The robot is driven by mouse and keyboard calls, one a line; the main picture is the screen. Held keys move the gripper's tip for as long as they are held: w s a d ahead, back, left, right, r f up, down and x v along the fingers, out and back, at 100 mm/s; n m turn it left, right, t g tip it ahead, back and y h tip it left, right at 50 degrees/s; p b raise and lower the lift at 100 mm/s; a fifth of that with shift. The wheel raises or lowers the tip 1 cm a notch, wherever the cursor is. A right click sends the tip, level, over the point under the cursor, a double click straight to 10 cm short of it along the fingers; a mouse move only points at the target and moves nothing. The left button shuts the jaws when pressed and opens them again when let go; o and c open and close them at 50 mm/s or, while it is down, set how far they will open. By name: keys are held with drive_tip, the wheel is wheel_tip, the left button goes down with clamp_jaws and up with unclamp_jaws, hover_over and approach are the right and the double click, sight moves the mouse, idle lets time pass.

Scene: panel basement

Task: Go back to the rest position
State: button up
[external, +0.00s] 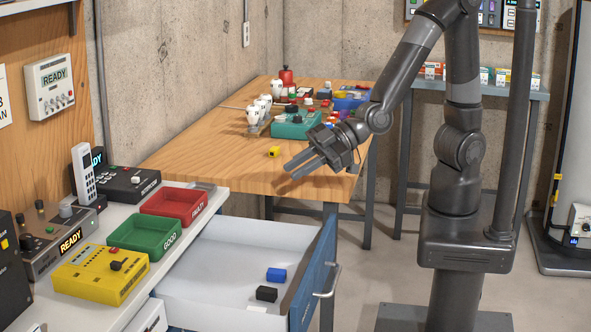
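My gripper (290,171) hangs over the near right part of the wooden table (190,150), pointing left and slightly down. Its two fingers look parted with nothing between them, so it appears open and empty. The arm reaches down to the gripper from my column on the right.
Red (175,205) and green (145,235) trays and a yellow box (100,272) sit on the left counter.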

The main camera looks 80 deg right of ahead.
drive_tip(key=w+d+r+m+h, duration=0.1)
drive_tip(key=d+r+m+h, duration=0.2)
drive_tip(key=d, duration=0.9)
drive_tip(key=s+d+r+m+g+h, duration=0.2)
drive_tip(key=s+d+m, duration=0.2)
drive_tip(key=s+d, duration=0.3)
drive_tip(key=s+d+r+m+g+h, duration=0.2)
drive_tip(key=s+d, duration=0.4)
drive_tip(key=d, duration=1)
drive_tip(key=r+m, duration=0.1)
drive_tip(key=m, duration=0.1)
drive_tip(key=shift+s+m+g+h, duration=0.3)
drive_tip(key=shift+s+m+h, duration=0.1)
